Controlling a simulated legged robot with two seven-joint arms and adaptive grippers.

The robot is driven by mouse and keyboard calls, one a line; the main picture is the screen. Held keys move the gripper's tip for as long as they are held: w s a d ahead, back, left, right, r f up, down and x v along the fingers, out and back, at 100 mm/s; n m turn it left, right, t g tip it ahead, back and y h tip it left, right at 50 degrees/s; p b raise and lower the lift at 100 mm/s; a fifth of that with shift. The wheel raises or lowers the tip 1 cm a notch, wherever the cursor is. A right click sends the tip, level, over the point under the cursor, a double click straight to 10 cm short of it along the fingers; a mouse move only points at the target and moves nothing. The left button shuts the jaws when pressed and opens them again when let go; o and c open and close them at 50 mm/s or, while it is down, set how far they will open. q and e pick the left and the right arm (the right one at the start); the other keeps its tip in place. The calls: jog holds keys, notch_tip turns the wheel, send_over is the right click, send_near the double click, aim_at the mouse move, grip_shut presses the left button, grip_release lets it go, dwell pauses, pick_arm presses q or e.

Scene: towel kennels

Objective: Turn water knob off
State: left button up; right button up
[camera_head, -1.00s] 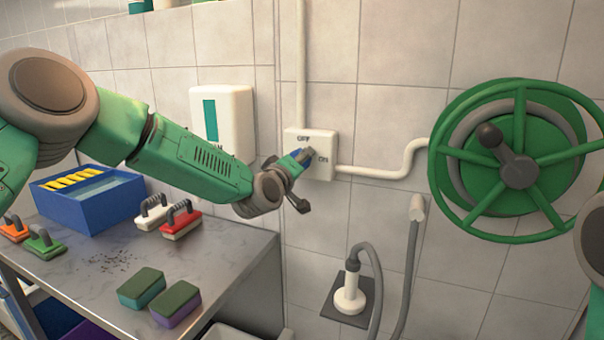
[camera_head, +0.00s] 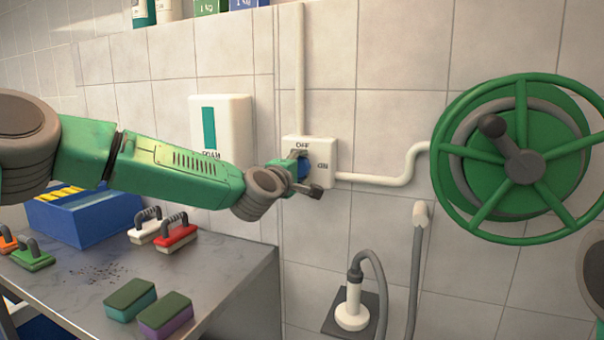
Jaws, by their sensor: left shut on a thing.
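My left gripper (camera_head: 306,175) reaches in from the left and is shut on the knob. One dark finger lies at the knob's top left and the other at its lower right. The gripper covers much of the knob, so which mark the knob points to cannot be told. My right gripper is out of view.
A green hose-reel wheel (camera_head: 520,160) with a crank is on the wall at right. A white pipe (camera_head: 385,180) leaves the box. A soap dispenser (camera_head: 222,130) hangs at left. Below, a steel counter (camera_head: 220,265) holds a blue bin (camera_head: 85,220), brushes and two sponges (camera_head: 165,315).

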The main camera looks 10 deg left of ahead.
pick_arm(q)
jog(key=shift+a, duration=0.2)
jog(key=o, duration=1.2)
jog(key=shift+w+a+f, duration=0.1)
jog(key=shift+c, duration=0.2)
jog(key=s+a, duration=0.2)
jog(key=s, duration=0.9)
jog(key=shift+s+a, duration=0.2)
jog(key=shift+s, duration=0.2)
jog(key=shift+f, duration=0.15)
